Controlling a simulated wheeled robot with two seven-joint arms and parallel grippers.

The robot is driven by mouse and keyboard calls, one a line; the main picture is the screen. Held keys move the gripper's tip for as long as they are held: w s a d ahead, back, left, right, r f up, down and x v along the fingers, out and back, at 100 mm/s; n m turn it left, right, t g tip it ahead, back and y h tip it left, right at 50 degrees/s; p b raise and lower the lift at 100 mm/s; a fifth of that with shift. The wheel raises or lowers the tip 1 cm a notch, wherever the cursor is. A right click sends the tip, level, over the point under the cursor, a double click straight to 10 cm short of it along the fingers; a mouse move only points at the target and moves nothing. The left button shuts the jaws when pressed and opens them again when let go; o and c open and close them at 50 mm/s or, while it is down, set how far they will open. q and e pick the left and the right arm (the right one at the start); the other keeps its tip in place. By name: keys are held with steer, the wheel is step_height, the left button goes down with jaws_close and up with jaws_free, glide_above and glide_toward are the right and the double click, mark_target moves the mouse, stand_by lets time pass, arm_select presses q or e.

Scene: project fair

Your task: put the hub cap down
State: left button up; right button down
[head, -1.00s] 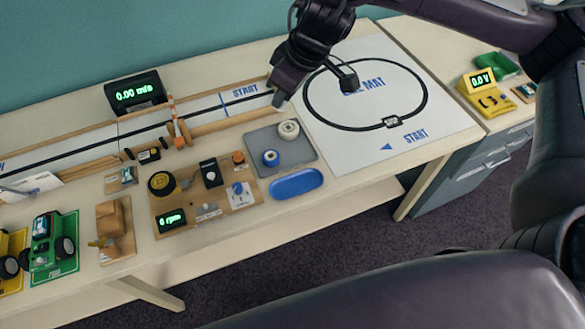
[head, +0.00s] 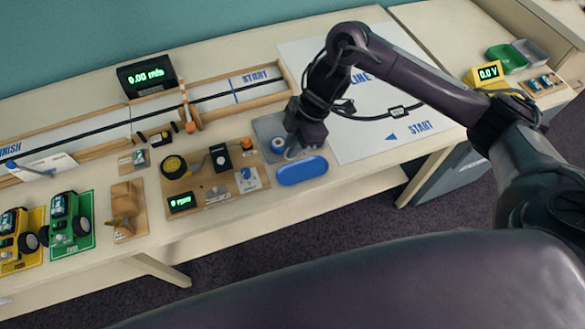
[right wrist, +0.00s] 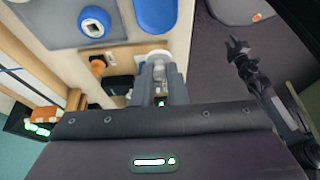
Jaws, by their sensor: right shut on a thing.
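My right gripper (head: 292,150) is low over the table, beside the front edge of the grey tray (head: 262,126) and the near blue tray (head: 302,172). In the right wrist view its fingers (right wrist: 160,72) are shut on a small whitish round piece, which I take for the hub cap (right wrist: 158,57). Its underside is hidden, so I cannot tell whether it touches anything. My left gripper (right wrist: 238,48) appears small in the right wrist view, away from the table.
Left of the trays is a wooden board (head: 210,177) with a knob, a switch and a readout. Behind runs a wooden-railed track (head: 110,128) with a speed display (head: 147,76). The white line mat (head: 375,140) lies to the right, mostly clear. Toy cars (head: 70,222) stand far left.

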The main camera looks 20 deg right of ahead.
mark_target(288, 176)
step_height(288, 176, down, 10)
steer(key=shift+f, duration=0.1)
stand_by(0.4)
steer(key=c, duration=1.5)
jaws_free()
steer(key=shift+o, duration=0.2)
steer(key=v, duration=1.2)
